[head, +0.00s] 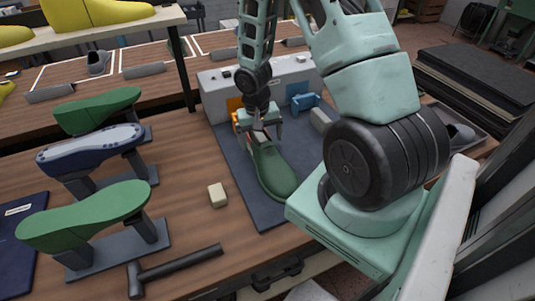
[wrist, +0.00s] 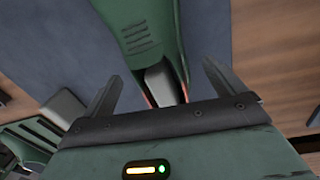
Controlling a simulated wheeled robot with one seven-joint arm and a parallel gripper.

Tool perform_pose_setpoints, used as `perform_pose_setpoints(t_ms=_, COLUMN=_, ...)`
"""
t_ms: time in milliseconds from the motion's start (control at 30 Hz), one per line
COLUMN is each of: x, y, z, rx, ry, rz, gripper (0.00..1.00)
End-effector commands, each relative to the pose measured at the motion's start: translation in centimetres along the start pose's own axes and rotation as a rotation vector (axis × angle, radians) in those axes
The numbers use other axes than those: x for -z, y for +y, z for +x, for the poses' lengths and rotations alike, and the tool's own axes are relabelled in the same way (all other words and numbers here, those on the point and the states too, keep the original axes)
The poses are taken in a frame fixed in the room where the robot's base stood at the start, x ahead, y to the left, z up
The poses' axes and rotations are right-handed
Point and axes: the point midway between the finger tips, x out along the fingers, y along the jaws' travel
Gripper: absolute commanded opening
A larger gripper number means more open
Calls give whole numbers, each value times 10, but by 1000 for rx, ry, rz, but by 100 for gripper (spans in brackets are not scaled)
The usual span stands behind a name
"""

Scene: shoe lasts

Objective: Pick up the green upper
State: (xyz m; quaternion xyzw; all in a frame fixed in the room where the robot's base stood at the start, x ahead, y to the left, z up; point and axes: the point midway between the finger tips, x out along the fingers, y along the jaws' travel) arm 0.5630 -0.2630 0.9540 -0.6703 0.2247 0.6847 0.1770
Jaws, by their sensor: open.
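The green upper (head: 272,170) lies on a dark mat, its rounded end pointing to the front right of the head view. The wrist view shows its grooved surface (wrist: 145,32) and a narrow opening with a pale grey part inside and reddish edges. My gripper (head: 257,128) is at the upper's far end, which it partly hides. In the wrist view my gripper (wrist: 164,82) is open, with one finger on each side of the open end of the upper. I see gaps between fingers and upper; the height between them is unclear.
Green and dark blue shoe forms (head: 88,150) stand on grey supports at left. A cream block (head: 217,195) and a hammer (head: 175,268) lie on the wooden bench. A grey unit (head: 218,92) with orange and blue parts (head: 304,102) stands behind the mat (head: 245,185).

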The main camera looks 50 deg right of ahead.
Motion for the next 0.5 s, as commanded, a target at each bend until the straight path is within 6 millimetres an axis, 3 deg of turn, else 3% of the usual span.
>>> perform_pose_setpoints(t_ms=500, x=-2, y=3, z=50, rx=-1, ry=0, rz=0, gripper=95)
